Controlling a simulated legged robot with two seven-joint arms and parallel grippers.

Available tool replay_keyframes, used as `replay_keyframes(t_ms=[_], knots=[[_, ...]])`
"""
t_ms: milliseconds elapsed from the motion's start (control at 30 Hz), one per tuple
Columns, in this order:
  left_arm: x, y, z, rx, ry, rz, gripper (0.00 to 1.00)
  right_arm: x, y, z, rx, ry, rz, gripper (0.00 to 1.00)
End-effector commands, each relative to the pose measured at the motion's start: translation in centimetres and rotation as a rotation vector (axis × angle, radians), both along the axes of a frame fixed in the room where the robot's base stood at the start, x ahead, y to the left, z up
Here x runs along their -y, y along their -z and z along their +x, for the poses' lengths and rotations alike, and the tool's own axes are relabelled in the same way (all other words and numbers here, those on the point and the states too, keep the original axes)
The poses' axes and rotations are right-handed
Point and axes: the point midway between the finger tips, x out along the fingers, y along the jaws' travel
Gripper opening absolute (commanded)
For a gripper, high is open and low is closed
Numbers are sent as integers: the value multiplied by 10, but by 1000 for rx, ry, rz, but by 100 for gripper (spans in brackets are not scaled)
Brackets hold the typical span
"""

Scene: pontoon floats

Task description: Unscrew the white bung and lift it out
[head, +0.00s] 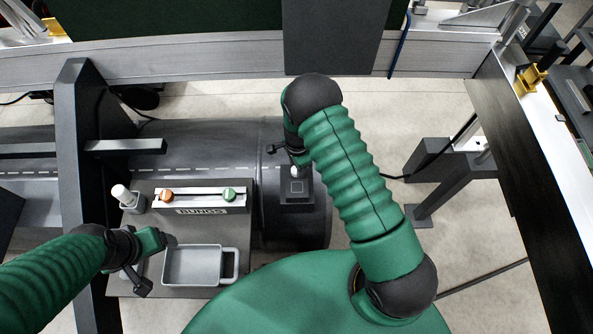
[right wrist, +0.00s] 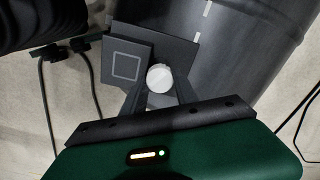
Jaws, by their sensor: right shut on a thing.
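The white bung (right wrist: 159,78) shows as a round pale top between the fingers of my right gripper (right wrist: 160,96) in the right wrist view. That gripper is shut on it. In the head view the bung (head: 297,173) is a small white spot below my right wrist, at a dark square block (head: 297,192) on the grey float (head: 318,225). The bung's lower part is hidden, so I cannot tell how deep it sits. My left gripper (head: 152,262) is over the left part of the dark board, beside the grey tray; its fingers are too unclear to judge.
A rack labelled BUNGS (head: 200,200) holds an orange bung (head: 166,195) and a green bung (head: 229,194). A white-topped bottle-like item (head: 122,194) stands at its left. The grey tray (head: 192,266) looks empty. A dark upright frame (head: 85,170) stands left.

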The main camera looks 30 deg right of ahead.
Motion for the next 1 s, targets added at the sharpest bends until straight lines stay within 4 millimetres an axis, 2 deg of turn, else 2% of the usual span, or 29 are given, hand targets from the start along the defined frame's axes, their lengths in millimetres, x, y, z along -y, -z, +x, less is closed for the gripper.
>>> replay_keyframes(t_ms=[267, 333, 367, 600, 700, 1000], knots=[[0, 0, 0, 0, 0, 0, 77, 1, -1, 1, 4, -42, -2, 0], [0, 1, 0, 0, 0, 0, 77, 1, -1, 1, 4, -103, -1, 0], [0, 1, 0, 0, 0, 0, 77, 1, -1, 2, 4, -162, -2, 0], [0, 3, 0, 0, 0, 0, 77, 1, -1, 1, 5, -869, -1, 0], [0, 2, 0, 0, 0, 0, 77, 1, -2, 1, 3, -1048, -2, 0], [0, 2, 0, 0, 0, 0, 77, 1, -2, 0, 1, -1097, -2, 0]])
